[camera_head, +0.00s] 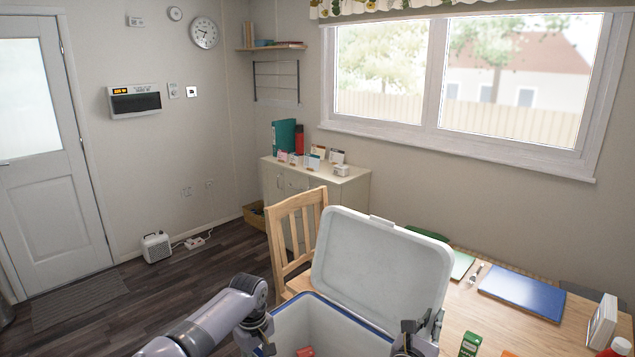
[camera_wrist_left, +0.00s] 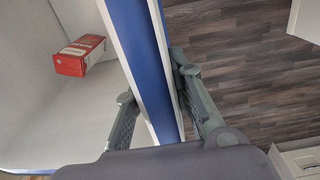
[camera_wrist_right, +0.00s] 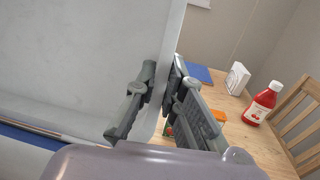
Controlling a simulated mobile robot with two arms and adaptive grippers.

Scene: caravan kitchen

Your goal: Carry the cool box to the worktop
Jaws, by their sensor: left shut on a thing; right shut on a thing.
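The cool box (camera_head: 345,327) stands at the bottom middle of the head view, blue outside and white inside. Its grey-white lid (camera_head: 380,265) is open and tilted up. A red and white carton (camera_wrist_left: 80,57) lies inside; a bit of it shows in the head view (camera_head: 305,351). My left gripper (camera_head: 260,330) is shut on the box's left wall, which passes between its fingers in the left wrist view (camera_wrist_left: 160,108). My right gripper (camera_head: 421,332) is at the box's right side; in the right wrist view (camera_wrist_right: 164,76) it is shut on a pale edge, seemingly the lid's. I cannot tell which surface is the worktop.
A wooden table (camera_head: 475,310) is close on the right, with a blue folder (camera_head: 522,291), a white-framed device (camera_head: 602,322) and a ketchup bottle (camera_wrist_right: 262,103). A wooden chair (camera_head: 293,228) stands just behind the box. The dark floor (camera_head: 105,325) at left is mostly clear.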

